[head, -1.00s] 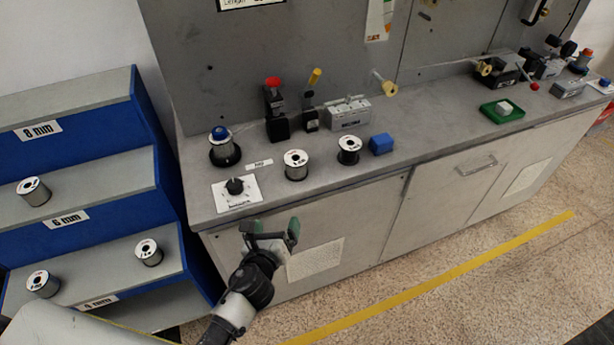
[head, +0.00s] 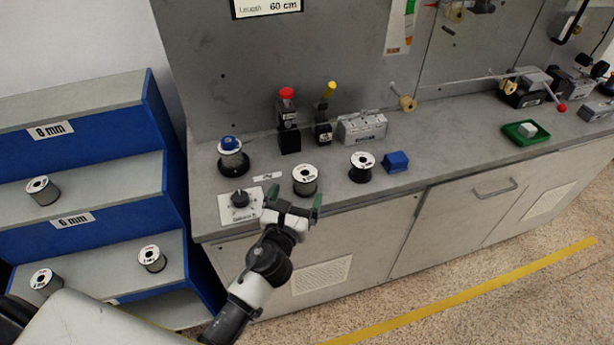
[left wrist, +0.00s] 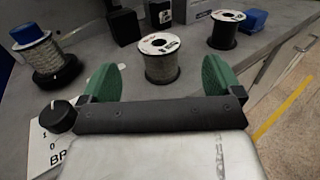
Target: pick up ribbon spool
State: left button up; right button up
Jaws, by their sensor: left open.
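Several ribbon spools with white tops are in view; I cannot tell which one the task means. One spool (head: 305,181) stands upright on the grey bench just beyond my left gripper (head: 293,202). In the left wrist view this spool (left wrist: 160,60) shows between and beyond the green fingertips (left wrist: 160,82), not held. A darker spool (head: 362,167) stands to its right, also in the left wrist view (left wrist: 226,31). More spools stand on the blue shelves, such as one (head: 152,259) on a lower step. My left gripper is open and empty. My right gripper does not show.
A knob on a white plate (head: 240,205) lies left of the gripper. A spool on a black base (head: 232,157), a red-topped device (head: 288,122), a yellow-handled device (head: 324,118) and a blue block (head: 396,161) stand nearby. A green tray (head: 520,133) is farther right.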

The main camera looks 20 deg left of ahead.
aim_at(304, 177)
pick_arm(q)
jog(key=w, duration=0.3)
jog(key=shift+a, duration=0.1)
jog(key=w, duration=0.3)
jog(key=w+f, duration=0.1)
jog(key=w, duration=0.1)
jog(key=shift+w, duration=0.15)
jog(key=shift+a+r, duration=0.1)
jog(key=shift+c, duration=0.9)
jog(key=c, duration=1)
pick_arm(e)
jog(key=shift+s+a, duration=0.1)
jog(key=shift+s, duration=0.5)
